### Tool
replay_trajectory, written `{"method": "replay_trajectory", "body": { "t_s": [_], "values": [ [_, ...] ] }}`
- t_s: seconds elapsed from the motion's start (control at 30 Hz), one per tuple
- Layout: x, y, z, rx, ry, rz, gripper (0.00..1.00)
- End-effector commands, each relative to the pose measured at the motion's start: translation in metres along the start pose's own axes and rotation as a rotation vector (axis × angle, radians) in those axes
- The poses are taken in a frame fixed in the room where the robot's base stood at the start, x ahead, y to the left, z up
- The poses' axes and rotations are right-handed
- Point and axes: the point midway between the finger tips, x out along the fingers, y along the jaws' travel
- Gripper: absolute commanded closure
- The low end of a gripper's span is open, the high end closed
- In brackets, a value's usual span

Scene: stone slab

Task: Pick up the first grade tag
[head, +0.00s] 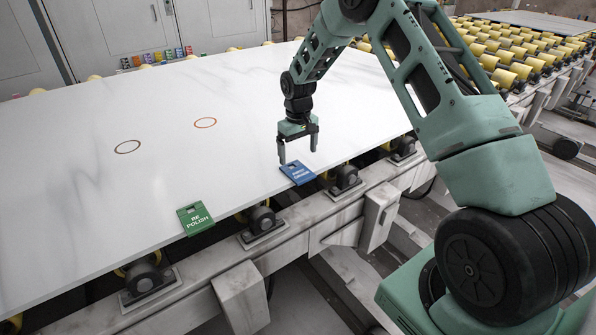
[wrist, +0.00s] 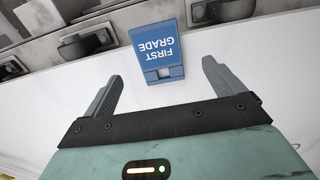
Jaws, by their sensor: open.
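The first grade tag (head: 298,173) is a blue tag at the near edge of the white stone slab (head: 70,190). In the wrist view the tag (wrist: 157,50) shows the words "FIRST GRADE" upside down and a small pale window at its slab-side end. My gripper (head: 298,156) is open and empty, just beside the tag on its slab side. In the wrist view my gripper (wrist: 160,82) has its fingers spread wider than the tag, with the tag beyond the gap between them. Whether the fingertips touch the slab is unclear.
A green "RE POLISH" tag (head: 195,218) sits on the same slab edge to the left. Two drawn rings, one dark (head: 127,146) and one orange (head: 205,122), mark the slab. Rollers and a metal frame (head: 270,258) run below the edge. Small coloured items (head: 157,57) stand behind the slab.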

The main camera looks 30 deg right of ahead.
Motion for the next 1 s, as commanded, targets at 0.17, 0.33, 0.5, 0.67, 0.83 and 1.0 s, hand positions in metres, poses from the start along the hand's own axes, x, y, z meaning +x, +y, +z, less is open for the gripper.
{"method": "replay_trajectory", "body": {
  "t_s": [0.17, 0.33, 0.5, 0.67, 0.83, 1.0],
  "values": [
    [0.013, 0.000, 0.000, 0.000, 0.000, 0.000, 0.06],
    [0.029, 0.002, 0.005, 0.000, -0.003, -0.001, 0.06],
    [0.054, 0.003, 0.008, 0.000, -0.002, -0.001, 0.06],
    [0.065, 0.003, 0.007, -0.001, 0.001, 0.000, 0.06],
    [0.065, 0.003, 0.007, 0.000, 0.002, 0.000, 0.06],
    [0.065, 0.003, 0.007, 0.000, 0.002, 0.000, 0.45]
  ]
}}
